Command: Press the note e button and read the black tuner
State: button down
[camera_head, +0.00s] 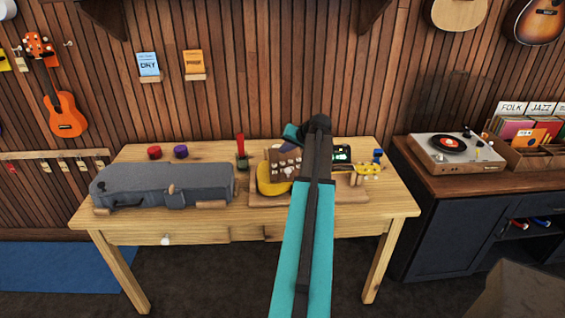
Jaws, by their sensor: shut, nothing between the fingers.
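A small brown box with several pale buttons (285,167) stands on the table, left of my arm. I cannot read its labels, so I cannot tell which button is note e. The black tuner (342,153) shows just right of my arm with a lit green display, too small to read. A yellow ukulele lies behind my arm, its body (271,187) showing on the left and its headstock (368,169) on the right. My teal and black arm crosses in front of these things. My gripper is hidden behind my arm, so its place relative to the buttons cannot be told.
A grey instrument case (150,183) fills the table's left side. Red (154,152) and purple (180,151) round items and a red-topped upright item (240,148) stand at the back. A record player (452,152) sits on the dark cabinet to the right. The table's right front corner (393,208) is clear.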

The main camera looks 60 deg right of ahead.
notch_tip(320, 180, up, 2)
jog(key=shift+r+p, duration=0.15)
jog(key=shift+p, duration=0.2)
dwell(0.9)
